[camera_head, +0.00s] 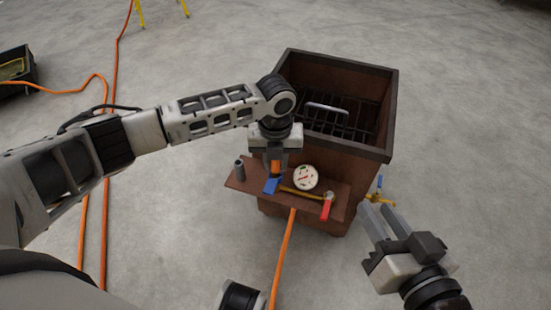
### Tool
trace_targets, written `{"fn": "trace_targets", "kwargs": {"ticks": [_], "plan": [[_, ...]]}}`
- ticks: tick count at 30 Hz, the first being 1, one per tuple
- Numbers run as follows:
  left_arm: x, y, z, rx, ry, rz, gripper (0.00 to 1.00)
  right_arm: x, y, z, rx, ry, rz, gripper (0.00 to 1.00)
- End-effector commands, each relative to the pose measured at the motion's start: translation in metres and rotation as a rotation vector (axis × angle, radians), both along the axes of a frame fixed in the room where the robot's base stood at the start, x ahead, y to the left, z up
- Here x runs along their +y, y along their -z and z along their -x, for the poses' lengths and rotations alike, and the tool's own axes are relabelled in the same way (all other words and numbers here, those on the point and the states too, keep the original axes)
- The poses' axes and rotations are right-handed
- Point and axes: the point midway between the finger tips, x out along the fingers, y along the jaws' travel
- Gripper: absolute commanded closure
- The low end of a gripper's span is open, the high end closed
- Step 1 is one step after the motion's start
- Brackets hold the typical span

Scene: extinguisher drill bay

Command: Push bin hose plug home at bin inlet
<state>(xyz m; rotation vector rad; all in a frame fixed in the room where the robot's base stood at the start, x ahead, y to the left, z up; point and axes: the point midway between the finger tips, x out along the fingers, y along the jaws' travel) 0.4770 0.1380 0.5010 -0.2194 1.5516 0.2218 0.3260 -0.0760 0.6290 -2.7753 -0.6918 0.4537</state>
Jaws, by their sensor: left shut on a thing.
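The bin (340,155) is a brown box with a dark rim, standing right of centre. A brown shelf (246,185) juts from its near side, carrying a brass pipe (298,192). My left gripper (274,163) points down over the shelf, shut on an orange piece (275,168), which looks like the hose plug. A blue part (271,186) shows just below it, at the pipe's left end. The gripper hides part of the plug, and I cannot tell how far it sits in the inlet. My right gripper (377,210) is open and empty, right of the shelf.
The shelf also bears a white gauge (306,177), a grey cylinder (239,170) and a red handle (327,207). An orange hose (284,258) runs from the shelf's front towards me. A brass fitting (380,200) with a blue handle is at the bin's right. Other hoses lie left.

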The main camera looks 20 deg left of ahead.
Motion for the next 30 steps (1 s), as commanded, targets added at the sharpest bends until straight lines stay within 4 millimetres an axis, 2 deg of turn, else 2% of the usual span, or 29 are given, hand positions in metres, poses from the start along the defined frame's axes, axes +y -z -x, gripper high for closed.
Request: {"fn": "trace_targets", "kwargs": {"ticks": [7,30], "plan": [[-0.0001,-0.001,0.0002,0.0,0.001,-0.001,1.0,0.0,-0.0075,0.0,0.0,0.0,0.0,0.69],[-0.0002,0.0072,0.0001,0.0,0.001,0.0,1.0,0.0,-0.0033,0.0,0.0,0.0,0.0,0.69]]}}
